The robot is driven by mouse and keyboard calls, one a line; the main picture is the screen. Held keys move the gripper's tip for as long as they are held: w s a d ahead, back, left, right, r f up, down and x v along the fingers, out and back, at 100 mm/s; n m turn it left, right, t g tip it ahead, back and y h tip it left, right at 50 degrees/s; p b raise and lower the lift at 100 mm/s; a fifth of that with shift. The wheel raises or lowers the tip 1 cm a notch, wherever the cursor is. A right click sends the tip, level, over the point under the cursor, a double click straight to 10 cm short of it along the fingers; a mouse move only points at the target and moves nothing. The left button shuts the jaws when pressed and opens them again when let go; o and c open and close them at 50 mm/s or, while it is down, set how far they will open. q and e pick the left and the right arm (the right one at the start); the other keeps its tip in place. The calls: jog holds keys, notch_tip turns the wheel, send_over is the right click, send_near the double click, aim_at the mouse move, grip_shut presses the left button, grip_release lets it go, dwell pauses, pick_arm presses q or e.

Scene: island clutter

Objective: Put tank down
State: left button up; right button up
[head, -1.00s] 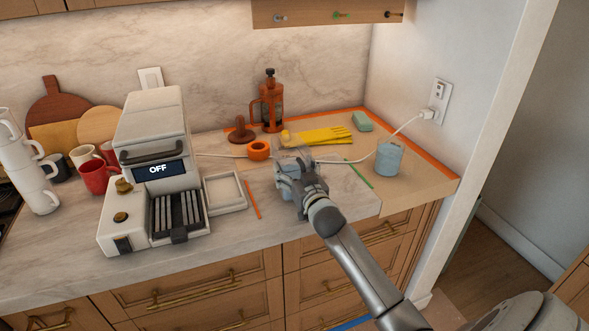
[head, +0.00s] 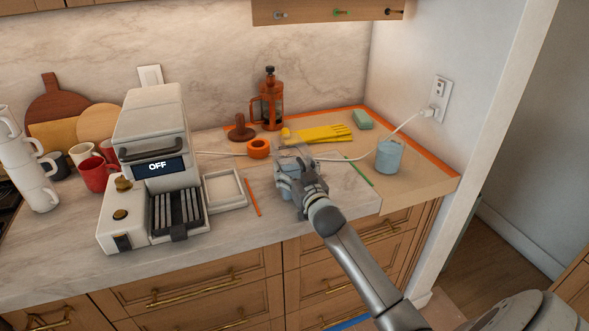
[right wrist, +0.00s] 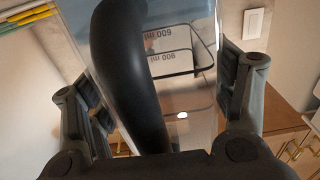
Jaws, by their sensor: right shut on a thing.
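The tank (head: 293,151) is clear, with a dark curved handle (right wrist: 118,70) and upside-down volume marks in the right wrist view. My right gripper (head: 298,178) is shut on it, with one finger on each side in the right wrist view. The gripper hides most of the tank in the head view. It is over the counter's front part, right of the coffee machine (head: 152,125). I cannot tell whether the tank touches the counter. My left gripper is not in view.
A shallow white tray (head: 224,190) and an orange stick (head: 253,197) lie left of the gripper. Behind are an orange ring (head: 259,149), a French press (head: 271,105) and yellow gloves (head: 322,134). A blue canister (head: 389,156) stands right. A white cord (head: 343,158) crosses the counter.

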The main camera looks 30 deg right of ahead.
dwell(0.4)
jog(key=o, duration=1.5)
jog(key=shift+f, duration=0.1)
jog(key=shift+s+f, duration=0.1)
jog(key=shift+f, duration=0.1)
jog(key=v, duration=1.2)
jog(key=shift+r, duration=0.2)
